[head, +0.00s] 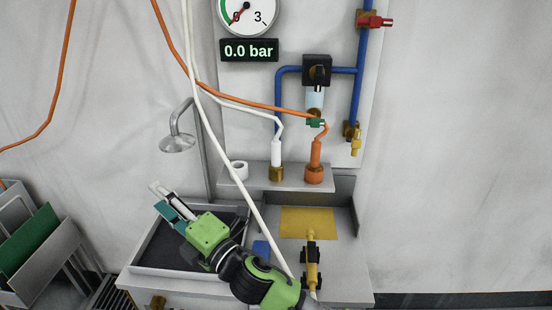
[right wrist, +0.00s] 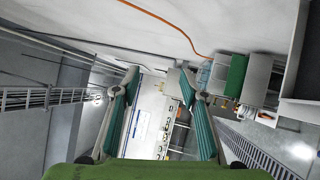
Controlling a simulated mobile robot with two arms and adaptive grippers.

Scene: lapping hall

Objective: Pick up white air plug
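The white air plug (head: 276,152) stands upright in a brass fitting on the grey shelf (head: 232,178), with a thin white hose leading off its top. An orange plug (head: 315,153) stands in a similar fitting to its right. My right gripper (head: 163,198) is over the dark tray, left of and below the white plug and well apart from it. In the right wrist view the right gripper (right wrist: 160,86) is open, with nothing between its fingers; the plug cannot be made out there. My left gripper is not in view.
A long white hose (head: 231,163) crosses in front of the shelf. The dark tray (head: 143,268) has a raised rim. A yellow-black tool (head: 312,262) lies near a yellow mat (head: 300,222).

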